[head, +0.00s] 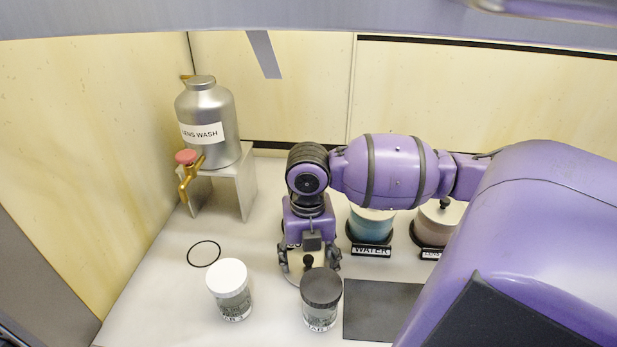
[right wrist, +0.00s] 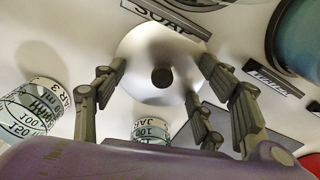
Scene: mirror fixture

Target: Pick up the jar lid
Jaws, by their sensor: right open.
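A pale round lid with a black knob (right wrist: 162,77) lies in front of the SOAP label and is partly hidden by my gripper in the head view (head: 308,262). My right gripper (head: 308,268) points down over this lid. Its open fingers stand on both sides of the knob in the right wrist view (right wrist: 160,85). The jaws hold nothing. I cannot tell how high the fingertips are above the lid. My left gripper is not in view.
A white-lidded jar (head: 228,278) and a black-lidded jar (head: 322,290) stand close in front. A dark mat (head: 380,308) lies right of them. A blue WATER container (head: 371,224) and a knob-lidded container (head: 437,222) stand behind. A LENS WASH tank (head: 210,110) stands back left, near a black ring (head: 204,242).

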